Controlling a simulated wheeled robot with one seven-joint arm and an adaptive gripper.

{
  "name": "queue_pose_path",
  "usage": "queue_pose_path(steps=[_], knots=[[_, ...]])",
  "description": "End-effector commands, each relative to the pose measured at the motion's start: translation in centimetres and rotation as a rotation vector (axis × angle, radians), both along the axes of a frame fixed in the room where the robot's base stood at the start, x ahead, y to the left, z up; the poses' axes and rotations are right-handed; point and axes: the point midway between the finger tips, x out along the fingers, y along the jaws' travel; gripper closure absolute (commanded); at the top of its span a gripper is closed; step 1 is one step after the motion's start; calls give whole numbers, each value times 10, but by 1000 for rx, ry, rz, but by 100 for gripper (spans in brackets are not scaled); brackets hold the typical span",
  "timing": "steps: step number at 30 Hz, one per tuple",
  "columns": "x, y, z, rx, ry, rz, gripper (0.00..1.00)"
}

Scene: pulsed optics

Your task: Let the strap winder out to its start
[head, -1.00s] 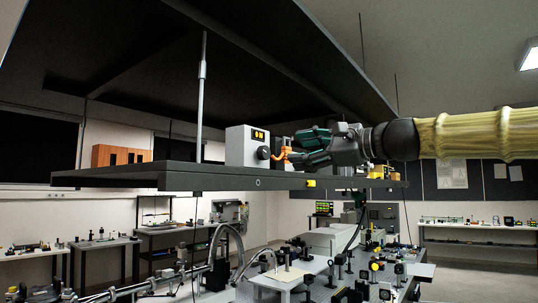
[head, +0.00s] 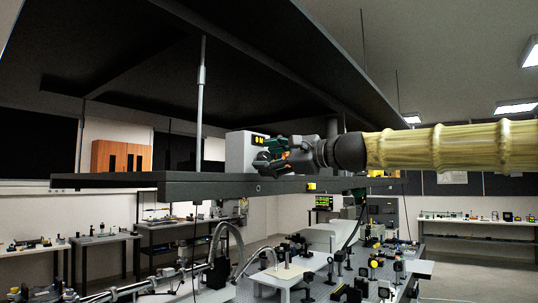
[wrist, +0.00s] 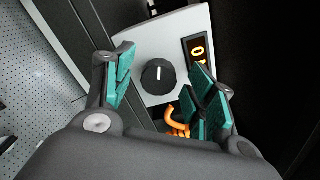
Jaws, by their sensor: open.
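A pale grey box (head: 238,150) stands on the dark overhead shelf, partly behind my gripper (head: 272,155) in the head view. In the wrist view its pale face (wrist: 137,50) carries a round black knob (wrist: 159,76) with a white mark pointing to the top of the picture. A small dark display (wrist: 200,50) with orange characters is to the knob's right. An orange curved piece (wrist: 175,122) hangs below the knob. My gripper (wrist: 163,92) is open, its teal pads on either side of the knob. I cannot tell whether they touch it. No strap is clearly visible.
The box sits on a dark shelf (head: 185,190), which hangs from a grey rod (head: 201,95) under a dark canopy (head: 240,60). Below is a perforated optics table with several mounts. A wooden cabinet (head: 122,157) stands behind at the left.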

Motion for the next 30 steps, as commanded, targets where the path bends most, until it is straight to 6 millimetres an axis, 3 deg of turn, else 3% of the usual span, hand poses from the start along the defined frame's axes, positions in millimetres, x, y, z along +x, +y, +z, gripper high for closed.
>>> queue_pose_path(steps=[11, 19, 30], knots=[[3, 3, 0, 1, 1, 0, 44], [3, 3, 0, 0, 1, -1, 90], [3, 3, -2, -29, -41, -1, 90]])
